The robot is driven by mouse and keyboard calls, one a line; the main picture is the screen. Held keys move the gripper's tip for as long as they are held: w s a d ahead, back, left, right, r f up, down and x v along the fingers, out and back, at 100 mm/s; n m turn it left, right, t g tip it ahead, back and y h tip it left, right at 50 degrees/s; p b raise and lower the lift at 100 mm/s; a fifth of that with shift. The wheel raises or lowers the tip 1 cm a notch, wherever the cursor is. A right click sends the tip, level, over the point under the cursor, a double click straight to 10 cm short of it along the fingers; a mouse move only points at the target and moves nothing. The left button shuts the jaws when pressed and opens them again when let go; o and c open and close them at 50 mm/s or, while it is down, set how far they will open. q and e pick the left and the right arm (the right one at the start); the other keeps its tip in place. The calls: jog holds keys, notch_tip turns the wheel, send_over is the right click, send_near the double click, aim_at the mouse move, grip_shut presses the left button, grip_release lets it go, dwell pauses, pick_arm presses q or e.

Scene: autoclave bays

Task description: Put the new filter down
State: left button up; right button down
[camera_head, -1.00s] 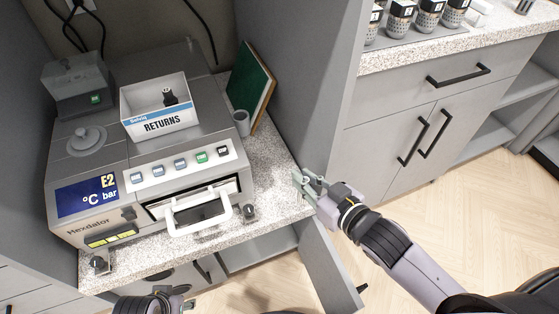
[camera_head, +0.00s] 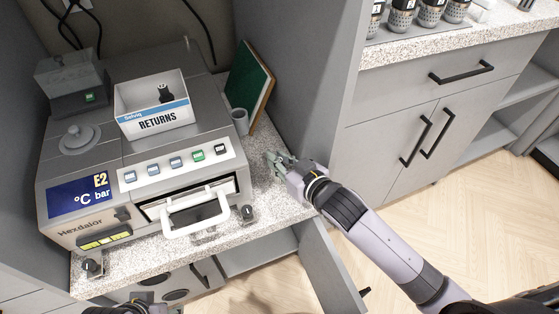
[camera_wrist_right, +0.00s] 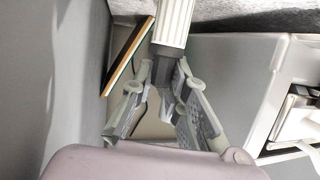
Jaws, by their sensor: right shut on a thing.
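The new filter (camera_wrist_right: 175,22) shows in the right wrist view as a white ribbed cylinder with a dark grey end. My right gripper (camera_wrist_right: 164,75) is shut on that grey end. In the head view my right gripper (camera_head: 272,160) is over the speckled counter (camera_head: 262,185), just right of the autoclave (camera_head: 90,150). The filter is not clear there, and I cannot tell whether it touches the counter. Part of my left gripper (camera_head: 145,304) shows at the bottom edge; its fingers cannot be made out.
A grey cup (camera_head: 240,122) and a leaning green board (camera_head: 250,85) stand behind my right gripper. A RETURNS box (camera_head: 152,122) sits on the autoclave. The autoclave's white handle (camera_head: 197,222) juts forward. A cabinet door (camera_head: 330,265) hangs open below.

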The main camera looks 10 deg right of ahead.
jog(key=shift+f, duration=0.1)
jog(key=c, duration=1.6)
grip_release()
jog(key=shift+o, duration=0.2)
jog(key=shift+r, duration=0.2)
pick_arm(q)
jog(key=shift+p+x, duration=1.1)
jog(key=shift+x, duration=1.6)
pick_arm(e)
jog(key=v, duration=1.2)
